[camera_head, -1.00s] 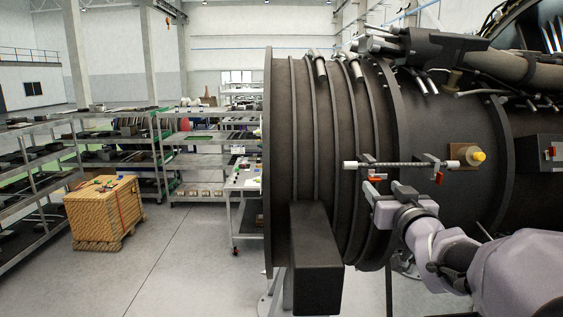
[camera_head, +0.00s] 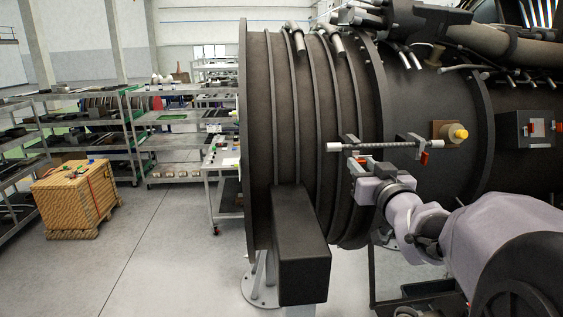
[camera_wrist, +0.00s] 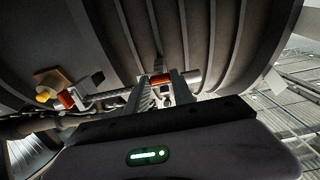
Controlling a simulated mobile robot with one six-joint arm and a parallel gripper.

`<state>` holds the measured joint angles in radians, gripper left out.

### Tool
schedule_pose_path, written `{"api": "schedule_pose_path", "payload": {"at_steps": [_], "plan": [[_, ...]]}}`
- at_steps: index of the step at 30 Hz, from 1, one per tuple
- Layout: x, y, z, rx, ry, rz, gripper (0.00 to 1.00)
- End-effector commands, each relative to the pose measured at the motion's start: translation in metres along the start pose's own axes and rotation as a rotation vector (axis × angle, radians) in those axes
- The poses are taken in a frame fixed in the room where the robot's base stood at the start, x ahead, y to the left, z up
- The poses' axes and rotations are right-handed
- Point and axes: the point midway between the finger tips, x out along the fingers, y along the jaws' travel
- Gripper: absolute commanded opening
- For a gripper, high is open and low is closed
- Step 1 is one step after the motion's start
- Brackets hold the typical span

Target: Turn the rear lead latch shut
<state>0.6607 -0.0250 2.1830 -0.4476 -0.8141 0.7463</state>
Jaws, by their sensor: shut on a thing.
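A braided lead (camera_head: 385,145) with pale ends runs level along the dark engine casing, held by two clips. The right clip has a red latch (camera_head: 424,158), which also shows at the left of the wrist view (camera_wrist: 66,99). My gripper (camera_head: 358,164) is at the left clip, just below the lead. In the wrist view my gripper (camera_wrist: 160,88) has its fingers either side of the left clip's red latch (camera_wrist: 160,78), shut on it. The fingers and wrist hide most of this latch in the head view.
A yellow-tipped connector (camera_head: 459,133) sits right of the lead. A dark box (camera_head: 301,245) juts out below the casing (camera_head: 262,130). A wooden crate (camera_head: 75,200) and shelving (camera_head: 185,145) stand at the left.

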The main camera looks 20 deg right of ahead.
Motion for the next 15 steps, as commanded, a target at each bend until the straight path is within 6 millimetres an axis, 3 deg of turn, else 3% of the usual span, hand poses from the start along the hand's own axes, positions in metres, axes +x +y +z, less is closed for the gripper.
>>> {"api": "schedule_pose_path", "payload": {"at_steps": [8, 15], "plan": [[0.0001, 0.0, 0.0019, -0.069, 0.002, -0.001, 0.0], [0.0002, -0.0001, 0.0039, -0.247, 0.004, -0.001, 0.0]]}}
